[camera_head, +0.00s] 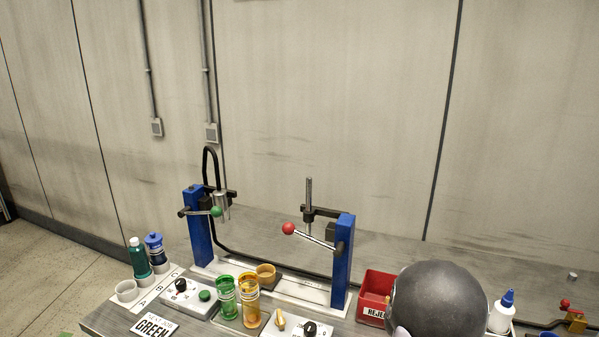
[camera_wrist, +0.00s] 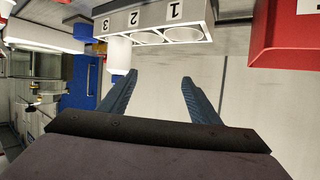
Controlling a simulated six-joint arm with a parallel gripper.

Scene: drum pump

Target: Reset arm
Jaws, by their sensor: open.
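My gripper (camera_wrist: 159,77) shows in the wrist view with its two blue-grey fingers spread apart and nothing between them. In the head view I do not see its fingers. The wrist picture looks tilted over, with a grey holder (camera_wrist: 155,17) numbered 1, 2 and 3 just beyond the fingertips. A white piece (camera_wrist: 119,53) is at the holder's 3 end. The fingers appear clear of both. In the head view, two blue posts (camera_head: 198,225) (camera_head: 343,262) carry a green-knobbed lever (camera_head: 215,211) and a red-knobbed lever (camera_head: 288,228).
A red reject bin (camera_head: 372,297) stands right of the posts and shows in the wrist view (camera_wrist: 290,40). Green (camera_head: 226,300) and amber (camera_head: 248,303) containers stand in front, near control boxes (camera_head: 180,298). Bottles stand left (camera_head: 138,258) and right (camera_head: 503,310).

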